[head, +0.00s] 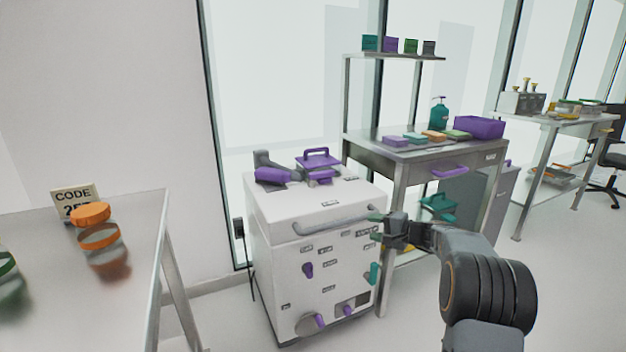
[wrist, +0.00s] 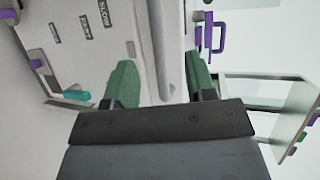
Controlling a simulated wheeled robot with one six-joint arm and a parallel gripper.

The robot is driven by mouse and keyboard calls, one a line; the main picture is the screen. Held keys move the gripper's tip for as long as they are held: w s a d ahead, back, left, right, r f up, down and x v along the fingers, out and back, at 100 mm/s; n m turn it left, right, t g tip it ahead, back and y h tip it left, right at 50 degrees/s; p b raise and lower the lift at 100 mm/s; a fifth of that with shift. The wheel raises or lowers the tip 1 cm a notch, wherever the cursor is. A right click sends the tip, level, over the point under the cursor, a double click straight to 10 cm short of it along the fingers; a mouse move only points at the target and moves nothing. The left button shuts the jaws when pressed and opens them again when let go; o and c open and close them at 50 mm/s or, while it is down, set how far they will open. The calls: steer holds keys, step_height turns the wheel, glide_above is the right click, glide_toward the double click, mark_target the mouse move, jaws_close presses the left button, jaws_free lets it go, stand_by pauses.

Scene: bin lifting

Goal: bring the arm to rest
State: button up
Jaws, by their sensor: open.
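My gripper (head: 378,219) is in front of the upper right of the white machine (head: 283,258), close to the right end of its grey bar handle (head: 325,224). In the wrist view my gripper (wrist: 160,82) has two green fingers standing wide apart. The grey bar handle (wrist: 161,45) runs between them, and nothing is clamped. I cannot tell whether a finger touches the bar. My arm reaches in from the lower right in the head view.
A steel table (head: 145,215) with an orange-lidded jar (head: 91,215) and a code sign (head: 72,198) stands left. A steel workbench (head: 400,152) with a purple bin (head: 479,127) stands behind right. Another bench (head: 560,122) is farther right.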

steer(key=s+a+r+n+g+h+p, duration=0.1)
steer(key=s+a+r+n+g+p, duration=0.15)
steer(key=s+a+r+p, duration=0.4)
steer(key=s+a+r+n+g+h+p, duration=0.2)
steer(key=s+a+r+g+p, duration=0.1)
steer(key=s+r+p, duration=0.55)
steer(key=s+r+n+h+p, duration=0.1)
steer(key=s+r+h+p, duration=0.1)
steer(key=s+r+p, duration=0.2)
steer(key=s+d+r+n+g+h+p, duration=0.1)
steer(key=s+r+n+h+p, duration=0.1)
steer(key=s, duration=0.8)
steer(key=s+r+n+h+p, duration=0.2)
steer(key=s+r+h+p, duration=0.1)
steer(key=s+r+p, duration=0.3)
steer(key=shift+s+d+r+h+p, duration=0.15)
steer(key=shift+s+r+h+p, duration=0.2)
steer(key=shift+p, duration=0.8)
steer(key=shift+f+g, duration=0.1)
steer(key=shift+g, duration=0.15)
steer(key=shift+c, duration=0.8)
